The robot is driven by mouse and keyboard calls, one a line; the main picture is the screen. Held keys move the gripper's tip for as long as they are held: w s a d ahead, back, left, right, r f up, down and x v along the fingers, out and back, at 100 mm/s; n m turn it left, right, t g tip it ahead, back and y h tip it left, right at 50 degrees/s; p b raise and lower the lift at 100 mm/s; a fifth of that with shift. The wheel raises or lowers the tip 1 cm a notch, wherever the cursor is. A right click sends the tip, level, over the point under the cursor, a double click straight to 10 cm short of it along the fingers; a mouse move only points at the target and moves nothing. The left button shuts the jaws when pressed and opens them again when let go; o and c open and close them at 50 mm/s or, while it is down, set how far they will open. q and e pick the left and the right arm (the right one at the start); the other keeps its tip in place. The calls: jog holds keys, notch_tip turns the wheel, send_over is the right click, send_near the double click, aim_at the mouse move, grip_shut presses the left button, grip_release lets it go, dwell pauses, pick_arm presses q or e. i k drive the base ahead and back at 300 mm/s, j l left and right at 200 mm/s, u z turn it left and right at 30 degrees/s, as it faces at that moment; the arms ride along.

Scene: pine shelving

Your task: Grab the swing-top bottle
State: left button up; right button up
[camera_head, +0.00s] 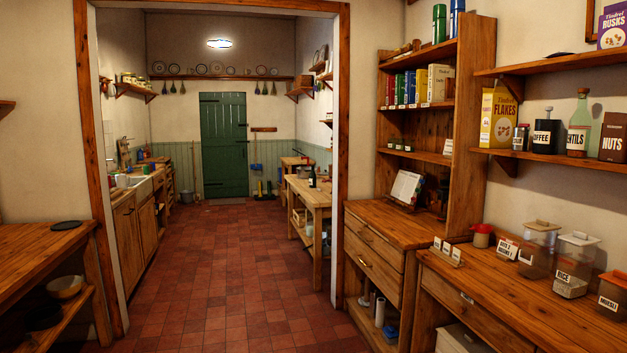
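A green glass bottle (581,111) with a narrow neck and a reddish top stands upright on the lower wall shelf at the right. A smaller dark bottle (312,178) stands on the wooden table in the far room, beyond the doorway. I cannot tell from here which of the two has a swing-top closure. Neither of my grippers is in view.
On the bottle's shelf (549,156) stand a FLAKES box (500,118), a COFFEE jar (546,133) and a NUTS container (613,138). Below, a wooden counter (490,284) holds several clear containers. The red tiled floor (222,270) is clear through the doorway.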

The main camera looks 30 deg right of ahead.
aim_at(312, 176)
jog(key=i+l+z, duration=0.3)
jog(key=i, duration=0.6)
jog(key=i+z, duration=0.3)
jog(key=i, duration=3.85)
